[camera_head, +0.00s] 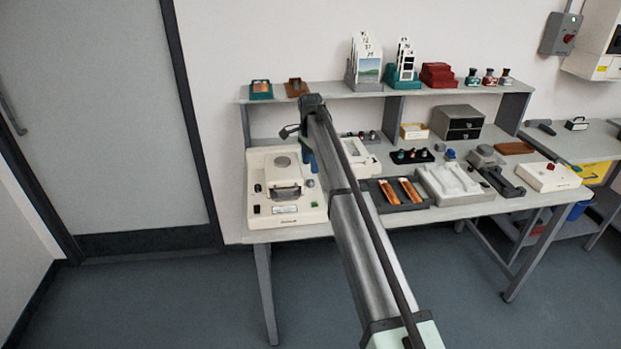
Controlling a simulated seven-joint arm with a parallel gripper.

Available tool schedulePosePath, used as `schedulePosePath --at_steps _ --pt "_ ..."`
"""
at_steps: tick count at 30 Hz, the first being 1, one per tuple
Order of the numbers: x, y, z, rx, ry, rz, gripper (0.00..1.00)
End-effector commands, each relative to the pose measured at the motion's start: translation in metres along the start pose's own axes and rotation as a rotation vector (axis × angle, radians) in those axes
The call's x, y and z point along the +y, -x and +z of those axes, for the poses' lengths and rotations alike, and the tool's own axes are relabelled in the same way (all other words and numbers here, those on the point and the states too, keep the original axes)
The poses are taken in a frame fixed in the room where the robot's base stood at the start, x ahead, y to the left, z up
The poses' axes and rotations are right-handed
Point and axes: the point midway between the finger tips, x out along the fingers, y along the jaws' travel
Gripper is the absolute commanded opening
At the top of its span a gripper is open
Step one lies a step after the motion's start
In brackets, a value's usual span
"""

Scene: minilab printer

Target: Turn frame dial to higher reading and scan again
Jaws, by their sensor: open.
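A cream desktop machine (285,220), which looks like the scanner, stands at the left end of the bench. It has a round grey disc on top, a clear-looking window in the middle, small dark knobs at its left and a green button (314,204) at its right. I cannot tell which control is the frame dial, and no reading is legible. My gripper (310,161), with blue fingertips, hangs at the machine's right rear side. It is open and seems empty. My arm hides part of the bench to its right.
A dark tray (376,197) with two orange strips lies right of my arm. Beyond it are a cream tray unit (452,196) and a white box with a red button (548,177). A shelf (430,90) holding racks runs above the bench back. Floor in front is clear.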

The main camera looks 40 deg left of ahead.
Motion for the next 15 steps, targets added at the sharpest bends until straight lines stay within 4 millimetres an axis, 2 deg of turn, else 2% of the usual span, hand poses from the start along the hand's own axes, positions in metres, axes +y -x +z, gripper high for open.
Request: schedulePosePath --at_steps 1,6,15 --pt "0.001 -0.011 0.0 0.0 0.0 0.001 0.57" --pt "0.001 -0.037 0.0 0.0 0.0 0.001 0.57" --pt "0.0 -0.065 0.0 0.0 0.0 0.0 0.57"
